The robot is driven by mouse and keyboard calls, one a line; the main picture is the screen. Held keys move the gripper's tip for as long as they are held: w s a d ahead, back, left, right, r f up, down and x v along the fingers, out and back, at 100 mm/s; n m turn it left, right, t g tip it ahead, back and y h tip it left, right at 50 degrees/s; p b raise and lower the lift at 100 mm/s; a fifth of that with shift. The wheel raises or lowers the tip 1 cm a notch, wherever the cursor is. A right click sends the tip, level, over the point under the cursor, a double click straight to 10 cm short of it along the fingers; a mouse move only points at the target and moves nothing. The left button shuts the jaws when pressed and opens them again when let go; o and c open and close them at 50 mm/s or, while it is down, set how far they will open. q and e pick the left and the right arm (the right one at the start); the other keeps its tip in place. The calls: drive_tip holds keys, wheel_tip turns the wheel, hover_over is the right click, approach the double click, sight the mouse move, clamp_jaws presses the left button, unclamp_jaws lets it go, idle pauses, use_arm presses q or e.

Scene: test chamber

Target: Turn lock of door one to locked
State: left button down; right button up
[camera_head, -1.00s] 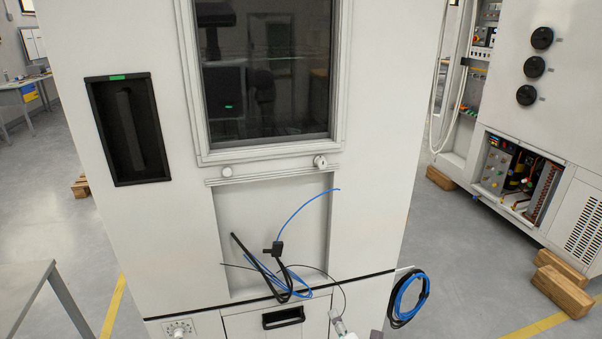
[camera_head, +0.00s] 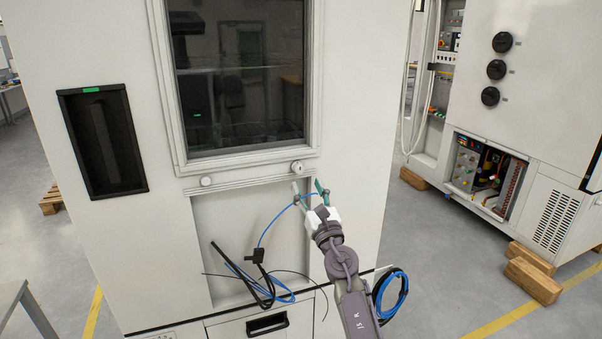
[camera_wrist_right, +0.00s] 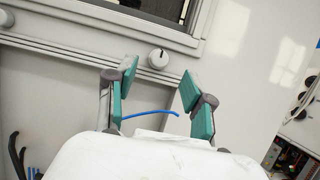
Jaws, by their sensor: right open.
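The large white test chamber (camera_head: 345,110) has a door with a dark window (camera_head: 240,80). Two small round white knobs sit on the ledge below the window, a left knob (camera_head: 206,181) and a right knob (camera_head: 297,167). The right knob also shows in the wrist view (camera_wrist_right: 158,59), with a short dark mark at its top. My right gripper (camera_head: 308,188) is open and empty just below the right knob. In the wrist view its green-padded fingers (camera_wrist_right: 158,80) are spread to either side of that knob, apart from it. Which knob is door one's lock is not labelled.
A recessed black handle (camera_head: 102,140) with a green label is at the left. Blue and black cables (camera_head: 258,256) hang in the recess below the knobs, one blue cable passing near my gripper. A second cabinet (camera_head: 540,110) and wooden blocks (camera_head: 533,279) stand at the right.

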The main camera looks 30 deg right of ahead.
sight(300, 171)
drive_tip(key=x, duration=0.5)
drive_tip(key=shift+w+d, duration=0.1)
drive_tip(key=shift+w, duration=0.05)
clamp_jaws()
